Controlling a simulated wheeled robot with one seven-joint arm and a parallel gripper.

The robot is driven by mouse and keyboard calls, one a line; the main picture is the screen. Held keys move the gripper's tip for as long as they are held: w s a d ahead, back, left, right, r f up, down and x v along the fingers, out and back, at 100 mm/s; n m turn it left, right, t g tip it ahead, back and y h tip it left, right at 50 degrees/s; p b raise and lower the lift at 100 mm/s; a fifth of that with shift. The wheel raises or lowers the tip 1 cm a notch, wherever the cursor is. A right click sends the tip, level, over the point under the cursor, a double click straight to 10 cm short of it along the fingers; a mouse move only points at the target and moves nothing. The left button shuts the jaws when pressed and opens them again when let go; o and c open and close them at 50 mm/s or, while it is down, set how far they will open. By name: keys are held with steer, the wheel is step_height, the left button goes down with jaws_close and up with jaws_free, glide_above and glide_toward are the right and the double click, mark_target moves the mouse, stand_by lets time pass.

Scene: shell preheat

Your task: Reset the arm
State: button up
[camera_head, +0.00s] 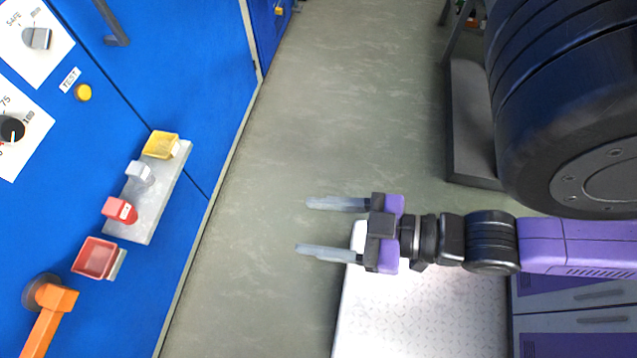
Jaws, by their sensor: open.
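My gripper (320,227) is in the middle of the view, with its two grey fingers apart and pointing left toward the blue cabinet. Nothing is between the fingers. My purple and black arm reaches in from the right edge. The fingers are over the open grey floor, clear of the cabinet.
Grey floor (330,90) is clear between.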

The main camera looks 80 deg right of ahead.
step_height(320, 180, up, 8)
steer(key=p, duration=0.8)
steer(key=shift+r+p, duration=0.25)
steer(key=shift+p, duration=0.05)
stand_by(0.4)
